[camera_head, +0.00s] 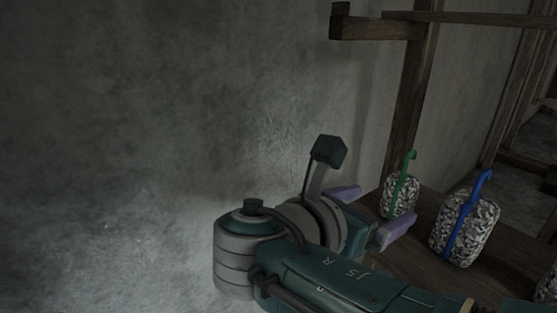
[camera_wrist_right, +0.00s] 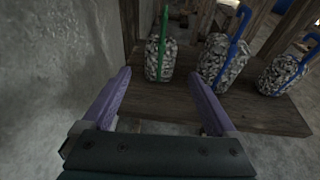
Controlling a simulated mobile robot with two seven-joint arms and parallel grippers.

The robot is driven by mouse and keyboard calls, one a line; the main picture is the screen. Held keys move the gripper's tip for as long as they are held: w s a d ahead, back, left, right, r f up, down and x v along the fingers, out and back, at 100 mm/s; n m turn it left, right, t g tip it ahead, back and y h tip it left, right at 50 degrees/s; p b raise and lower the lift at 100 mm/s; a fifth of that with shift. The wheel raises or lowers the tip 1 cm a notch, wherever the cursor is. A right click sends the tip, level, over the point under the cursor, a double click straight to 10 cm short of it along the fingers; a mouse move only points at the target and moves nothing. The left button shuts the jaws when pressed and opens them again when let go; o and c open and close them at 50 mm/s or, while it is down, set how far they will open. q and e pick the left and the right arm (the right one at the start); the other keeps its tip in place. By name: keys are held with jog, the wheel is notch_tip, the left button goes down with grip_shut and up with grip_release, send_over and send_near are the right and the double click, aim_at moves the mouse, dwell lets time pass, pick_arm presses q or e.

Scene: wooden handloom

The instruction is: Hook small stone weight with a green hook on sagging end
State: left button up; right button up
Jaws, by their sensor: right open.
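The small stone weight with a green hook (camera_head: 399,197) stands upright on a wooden board, just beyond my right gripper's fingers. It also shows in the right wrist view (camera_wrist_right: 160,62), ahead of the gap between the fingers and apart from them. My right gripper (camera_head: 372,212) is open and empty, with its purple fingers spread; they also show in the right wrist view (camera_wrist_right: 160,100). The sagging end cannot be made out in these views. My left gripper is not in view.
A larger stone weight with a blue hook (camera_head: 464,232) stands to the right of the green one. Another blue-hooked weight (camera_wrist_right: 283,73) is farther right on the wooden board (camera_wrist_right: 240,112). A grey wall (camera_head: 150,120) is close on the left. Wooden loom beams (camera_head: 412,85) rise behind.

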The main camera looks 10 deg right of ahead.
aim_at(393, 206)
jog(key=b+x, duration=0.2)
jog(key=x, duration=0.2)
jog(key=f+b+x, duration=0.1)
jog(key=b+x, duration=0.1)
jog(key=x, duration=0.1)
jog(key=shift+d+f+b, duration=0.15)
jog(key=shift+f+b, duration=0.1)
jog(key=shift+b, duration=0.05)
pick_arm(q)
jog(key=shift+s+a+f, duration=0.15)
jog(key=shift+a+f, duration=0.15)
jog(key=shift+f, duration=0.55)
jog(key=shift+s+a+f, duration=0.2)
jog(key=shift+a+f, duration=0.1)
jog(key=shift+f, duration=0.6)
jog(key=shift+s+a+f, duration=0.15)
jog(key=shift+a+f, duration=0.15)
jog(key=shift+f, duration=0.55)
pick_arm(e)
jog(key=shift+x, duration=0.85)
jog(key=shift+w+r, duration=0.1)
